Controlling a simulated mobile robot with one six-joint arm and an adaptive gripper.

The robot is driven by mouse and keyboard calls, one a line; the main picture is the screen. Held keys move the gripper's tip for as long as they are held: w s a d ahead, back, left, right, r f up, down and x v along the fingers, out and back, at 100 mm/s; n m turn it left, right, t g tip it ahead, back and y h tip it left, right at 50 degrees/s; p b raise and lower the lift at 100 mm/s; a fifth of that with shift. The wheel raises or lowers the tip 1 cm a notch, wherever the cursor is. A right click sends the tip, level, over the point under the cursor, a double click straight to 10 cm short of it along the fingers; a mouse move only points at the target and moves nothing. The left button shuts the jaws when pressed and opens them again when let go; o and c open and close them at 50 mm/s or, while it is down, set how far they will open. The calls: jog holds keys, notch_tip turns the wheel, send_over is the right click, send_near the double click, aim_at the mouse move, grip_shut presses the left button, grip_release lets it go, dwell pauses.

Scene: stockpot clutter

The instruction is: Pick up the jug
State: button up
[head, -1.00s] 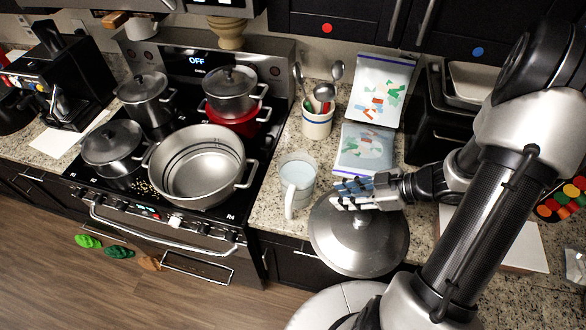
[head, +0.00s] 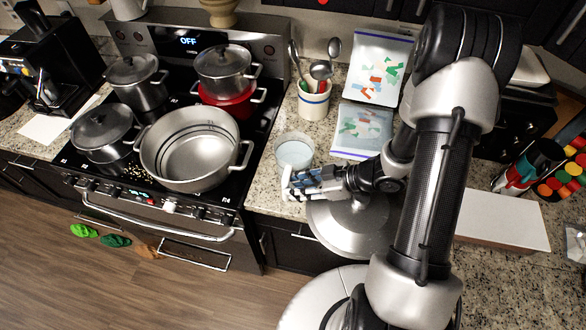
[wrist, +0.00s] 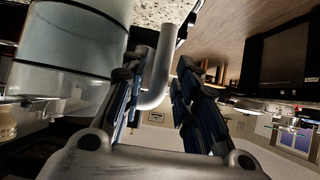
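The jug (head: 294,151) is a clear cup with pale contents, standing upright on the granite counter right of the stove. In the wrist view its body (wrist: 66,52) fills the upper left, and its light grey handle (wrist: 159,66) hangs between my fingers. My gripper (head: 289,185) is at the near side of the jug, by the handle, and partly hides it in the head view. In the wrist view my gripper (wrist: 160,88) is open, one finger on each side of the handle. The left finger is very close to the handle; I cannot tell if they touch.
A utensil crock (head: 313,104) and plastic bags (head: 362,131) stand behind the jug. The stove (head: 130,200) with several pots is to the left.

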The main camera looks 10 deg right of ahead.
jog(key=x, duration=0.4)
jog(key=shift+a+b, duration=0.2)
jog(key=shift+b, duration=0.2)
jog(key=shift+c, duration=0.4)
grip_shut()
